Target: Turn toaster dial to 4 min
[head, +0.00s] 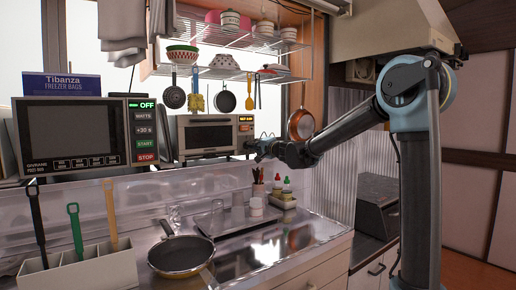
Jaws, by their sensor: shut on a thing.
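The toaster (208,136) is a silver box oven with a dark window, on a ledge at the back. An orange-lit display (245,119) is at the upper right of its front; its text is too small to read surely. My gripper (252,146) reaches in from the right at the lower right of the toaster's front and is shut on the toaster dial. The dial is hidden behind the fingers, so its setting cannot be read.
A microwave (75,135) stands left of the toaster. A wire rack (230,72) with bowls and hanging utensils is above. A copper pan (301,124) hangs right of the gripper. A frying pan (181,255), bottles (287,188) and a utensil holder (85,270) are below.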

